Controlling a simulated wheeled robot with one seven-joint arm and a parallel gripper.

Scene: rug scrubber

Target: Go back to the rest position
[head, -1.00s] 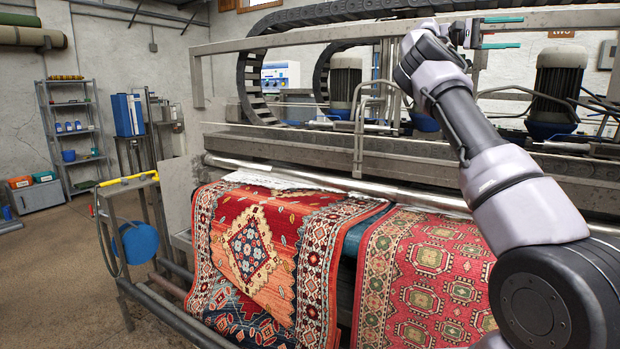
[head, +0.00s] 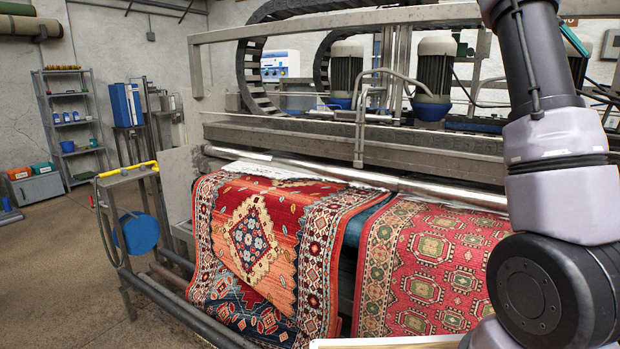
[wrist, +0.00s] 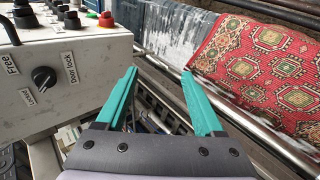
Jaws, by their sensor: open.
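My gripper (wrist: 158,85) shows in the wrist view with two green fingers spread apart and nothing between them. It is beside a white control box and to the left of a red patterned rug (wrist: 265,65). In the head view my arm rises along the right side, and the gripper end is mostly out of the picture; a bit of green shows near the top right.
A control box (wrist: 75,85) with a black knob and buttons stands close left of my gripper. Two rugs (head: 250,240) (head: 430,265) hang over the machine's roller (head: 350,178). Open floor (head: 60,270) lies at the left.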

